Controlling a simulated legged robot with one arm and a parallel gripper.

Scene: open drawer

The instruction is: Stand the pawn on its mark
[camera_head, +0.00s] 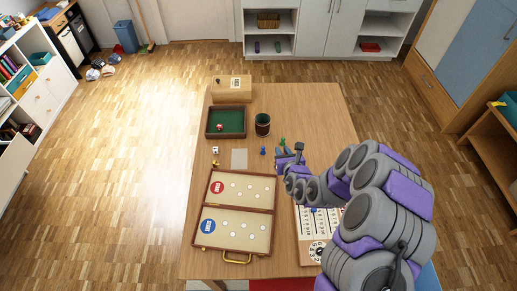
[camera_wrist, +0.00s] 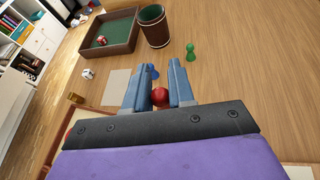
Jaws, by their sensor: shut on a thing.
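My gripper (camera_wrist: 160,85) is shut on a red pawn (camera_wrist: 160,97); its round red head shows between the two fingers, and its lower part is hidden. In the head view my gripper (camera_head: 289,158) is over the right half of the table, and the red pawn cannot be made out. A blue pawn (camera_head: 263,150) and a green pawn (camera_head: 283,141) stand on the table near my gripper. The open game case (camera_head: 237,207) lies to the left, with a red disc, a blue disc and several pale round spots. I cannot tell which spot is the pawn's mark.
A green-lined dice tray (camera_head: 225,107) and a dark dice cup (camera_head: 262,125) stand behind, before a wooden box (camera_head: 232,90). A white die (camera_head: 215,150) and grey square card (camera_head: 239,158) lie left. A numbered board (camera_head: 318,222) is partly under my arm. The table's (camera_head: 310,105) back right is clear.

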